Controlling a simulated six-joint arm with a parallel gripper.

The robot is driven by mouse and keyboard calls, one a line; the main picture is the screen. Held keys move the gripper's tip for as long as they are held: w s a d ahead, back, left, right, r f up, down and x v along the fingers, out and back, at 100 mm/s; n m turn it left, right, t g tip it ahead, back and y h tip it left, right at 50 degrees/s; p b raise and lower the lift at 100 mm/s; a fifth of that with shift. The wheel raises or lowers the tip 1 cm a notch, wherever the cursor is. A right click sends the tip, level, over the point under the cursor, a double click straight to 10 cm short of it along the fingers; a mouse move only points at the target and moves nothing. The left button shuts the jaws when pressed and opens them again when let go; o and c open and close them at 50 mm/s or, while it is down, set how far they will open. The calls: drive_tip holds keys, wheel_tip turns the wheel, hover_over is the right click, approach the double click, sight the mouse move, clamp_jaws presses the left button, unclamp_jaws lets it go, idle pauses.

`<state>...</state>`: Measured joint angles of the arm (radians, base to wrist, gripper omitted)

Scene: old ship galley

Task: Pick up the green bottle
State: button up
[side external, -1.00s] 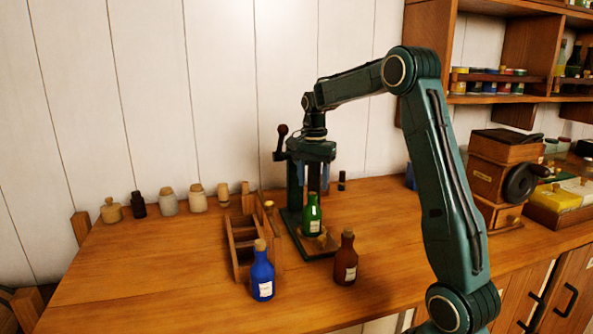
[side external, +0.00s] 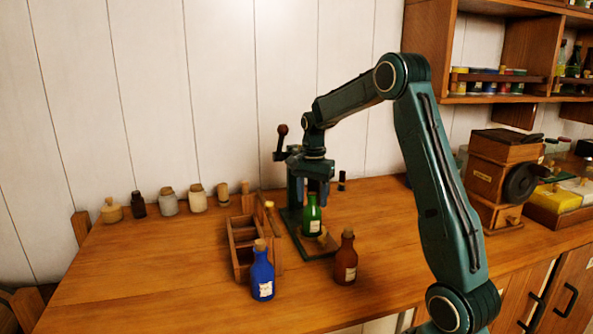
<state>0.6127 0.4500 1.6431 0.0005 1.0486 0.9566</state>
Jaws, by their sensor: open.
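The green bottle (side external: 312,220) stands upright on the dark base of a corking press, with a pale label on its front. My gripper (side external: 312,195) is open and points straight down over the bottle. In the picture its fingers lie either side of the bottle's top; I cannot tell whether they touch it.
The press (side external: 293,195) with its lever stands close beside my gripper. A blue bottle (side external: 262,275) and a brown bottle (side external: 346,262) stand in front. A wooden rack (side external: 243,236) is at left. Several jars line the wall; a wooden grinder (side external: 497,175) stands right.

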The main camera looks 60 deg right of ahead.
drive_tip(key=shift+c, duration=0.4)
clamp_jaws()
drive_tip(key=shift+r, duration=0.1)
wheel_tip(320, 180, up, 20)
idle(0.7)
idle(0.5)
